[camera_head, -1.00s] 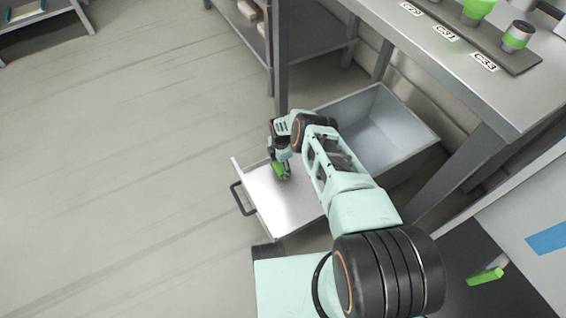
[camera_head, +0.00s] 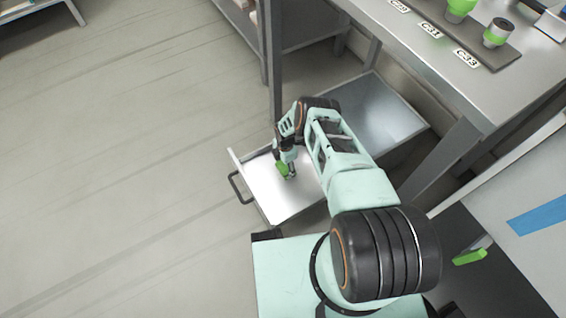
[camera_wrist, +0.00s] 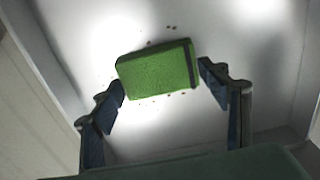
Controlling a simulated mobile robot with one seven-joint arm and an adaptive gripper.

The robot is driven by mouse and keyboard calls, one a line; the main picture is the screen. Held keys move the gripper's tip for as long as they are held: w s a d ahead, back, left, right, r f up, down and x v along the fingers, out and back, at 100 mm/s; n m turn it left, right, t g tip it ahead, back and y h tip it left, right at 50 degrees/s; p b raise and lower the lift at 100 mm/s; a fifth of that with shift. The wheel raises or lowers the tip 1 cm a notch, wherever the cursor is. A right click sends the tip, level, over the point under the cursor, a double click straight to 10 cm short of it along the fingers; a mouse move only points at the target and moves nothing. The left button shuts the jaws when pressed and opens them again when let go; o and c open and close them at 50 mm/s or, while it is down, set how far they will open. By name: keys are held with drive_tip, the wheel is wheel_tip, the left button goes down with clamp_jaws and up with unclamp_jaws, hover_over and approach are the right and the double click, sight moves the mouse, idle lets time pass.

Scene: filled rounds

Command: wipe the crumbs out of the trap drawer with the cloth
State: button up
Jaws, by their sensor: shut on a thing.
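The open drawer (camera_head: 262,203) has a pale floor and a dark handle on its front, at left centre in the head view. Its pale floor (camera_wrist: 75,20) fills much of the wrist view. The cloth (camera_wrist: 158,70) is a green block with a dark stripe at one end. My gripper (camera_wrist: 163,87) is shut on it, one finger at each end. In the head view my gripper (camera_head: 289,174) is low inside the drawer with the cloth (camera_head: 281,170). Small dark crumbs (camera_wrist: 170,27) lie above and below the cloth in the wrist view. My arm hides part of the drawer.
A grey metal bench (camera_head: 440,70) stands over the drawer's right side, with green-and-grey parts (camera_head: 497,33) on a dark labelled strip. A grey table leg (camera_head: 270,80) rises by the drawer's far side. A small green piece (camera_head: 470,257) is at lower right. The floor at left is clear.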

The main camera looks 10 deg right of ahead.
sight(282, 174)
drive_tip(key=shift+s+d+f+p, duration=0.1)
drive_tip(key=shift+s+d+p, duration=0.25)
drive_tip(key=shift+s, duration=0.5)
drive_tip(key=shift+s+d+p, duration=0.3)
drive_tip(key=shift+s+p, duration=0.05)
drive_tip(key=shift+s, duration=0.45)
drive_tip(key=shift+s+a+f, duration=0.1)
drive_tip(key=shift+s+a, duration=0.15)
drive_tip(key=shift+a, duration=0.25)
drive_tip(key=shift+s+a, duration=0.2)
drive_tip(key=shift+a, duration=0.3)
drive_tip(key=shift+w+a+f+b, duration=0.2)
drive_tip(key=shift+w+a+b, duration=0.15)
drive_tip(key=shift+w+b, duration=0.6)
drive_tip(key=w+b, duration=0.1)
drive_tip(key=b, duration=0.1)
drive_tip(key=shift+w+a+b, duration=0.1)
drive_tip(key=shift+a+b, duration=0.25)
drive_tip(key=shift+w+a+r+b, duration=0.15)
drive_tip(key=shift+w+r+b, duration=0.1)
drive_tip(key=shift+w+b, duration=0.15)
drive_tip(key=shift+w+a+f+b, duration=0.15)
drive_tip(key=shift+w+b, duration=0.3)
drive_tip(key=shift+b, duration=0.2)
drive_tip(key=shift+w+a+b, duration=0.3)
drive_tip(key=shift+w+b, duration=0.5)
drive_tip(key=shift+b, duration=0.3)
drive_tip(key=shift+w+a+r+b, duration=0.3)
drive_tip(key=shift+w, duration=0.35)
